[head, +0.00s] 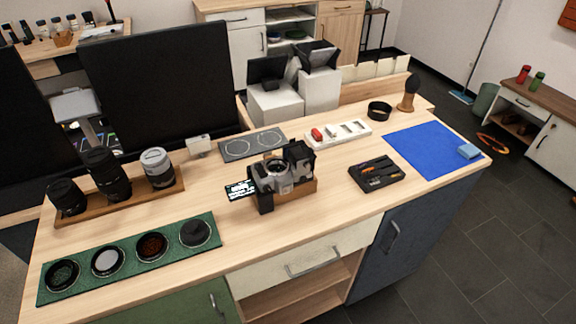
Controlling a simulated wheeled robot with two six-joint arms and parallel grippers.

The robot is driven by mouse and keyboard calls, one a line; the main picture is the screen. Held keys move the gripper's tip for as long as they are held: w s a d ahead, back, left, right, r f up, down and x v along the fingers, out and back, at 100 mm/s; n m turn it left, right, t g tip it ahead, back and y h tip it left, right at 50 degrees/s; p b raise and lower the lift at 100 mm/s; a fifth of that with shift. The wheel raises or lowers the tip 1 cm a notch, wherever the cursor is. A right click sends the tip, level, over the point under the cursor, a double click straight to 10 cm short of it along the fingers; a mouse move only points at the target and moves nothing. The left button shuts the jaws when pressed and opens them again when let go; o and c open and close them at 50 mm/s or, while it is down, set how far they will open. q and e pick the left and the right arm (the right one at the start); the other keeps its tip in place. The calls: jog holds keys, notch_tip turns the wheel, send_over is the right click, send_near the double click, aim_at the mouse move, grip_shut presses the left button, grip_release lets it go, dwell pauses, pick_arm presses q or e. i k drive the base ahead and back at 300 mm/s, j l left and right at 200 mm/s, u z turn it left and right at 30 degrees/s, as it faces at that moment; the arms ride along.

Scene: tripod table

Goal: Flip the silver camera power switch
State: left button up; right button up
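The silver camera (271,177) sits near the middle of the table, in or against a low wooden stand (301,189). It has a silver top and a dark grip at its front left. A black boxy part (299,156) stands at its right side. The power switch is too small to make out. Neither of my grippers shows in the head view.
A lens rack (128,205) and a green filter tray (140,258) are on the left. A black tool case (377,174), a blue mat (430,149) and a white tray (338,134) are on the right. Bare wood lies in front of the camera.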

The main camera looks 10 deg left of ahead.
aim_at(313, 157)
jog(key=l, duration=0.65)
jog(key=k+l, duration=0.15)
jog(key=l, duration=1.15)
jog(key=k+l, duration=0.15)
jog(key=l, duration=0.55)
